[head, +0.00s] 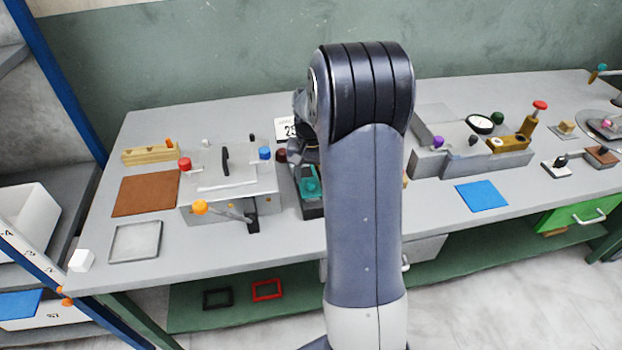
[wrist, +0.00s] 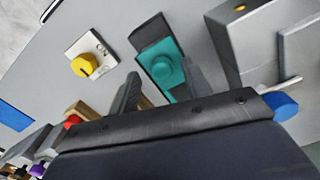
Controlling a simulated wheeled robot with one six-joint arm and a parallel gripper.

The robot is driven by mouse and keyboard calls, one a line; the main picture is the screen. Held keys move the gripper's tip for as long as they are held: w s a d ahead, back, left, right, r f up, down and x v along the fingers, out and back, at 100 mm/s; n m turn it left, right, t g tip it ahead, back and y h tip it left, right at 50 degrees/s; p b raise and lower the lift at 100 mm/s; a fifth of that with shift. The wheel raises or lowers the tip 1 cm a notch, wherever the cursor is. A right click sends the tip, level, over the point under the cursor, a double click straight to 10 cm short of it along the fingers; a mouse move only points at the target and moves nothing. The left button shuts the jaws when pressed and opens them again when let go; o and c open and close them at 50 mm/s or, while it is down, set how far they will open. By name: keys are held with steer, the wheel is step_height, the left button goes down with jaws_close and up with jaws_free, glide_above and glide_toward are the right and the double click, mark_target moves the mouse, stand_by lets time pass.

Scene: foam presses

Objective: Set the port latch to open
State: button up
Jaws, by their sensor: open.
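No readable label marks the port latch, so I cannot tell which part it is. A teal block with a round knob (wrist: 165,70) sits on a narrow dark base (wrist: 149,31); the teal block also shows in the head view (head: 309,187), just right of the left press (head: 230,195). My gripper (wrist: 162,76) is open, with one finger on either side of the teal block in the wrist view. I cannot tell whether they touch it. In the head view my arm partly hides this spot.
A yellow knob on a white plate (wrist: 85,65) lies beside the teal block. The left press has a blue knob (head: 265,153), a red knob (head: 185,164) and an orange-balled lever (head: 200,207). A second press (head: 470,160) stands right. A blue mat (head: 481,195) lies before it.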

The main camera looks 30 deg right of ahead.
step_height(320, 180, up, 9)
steer(key=shift+b, duration=0.4)
steer(key=shift+r, duration=0.1)
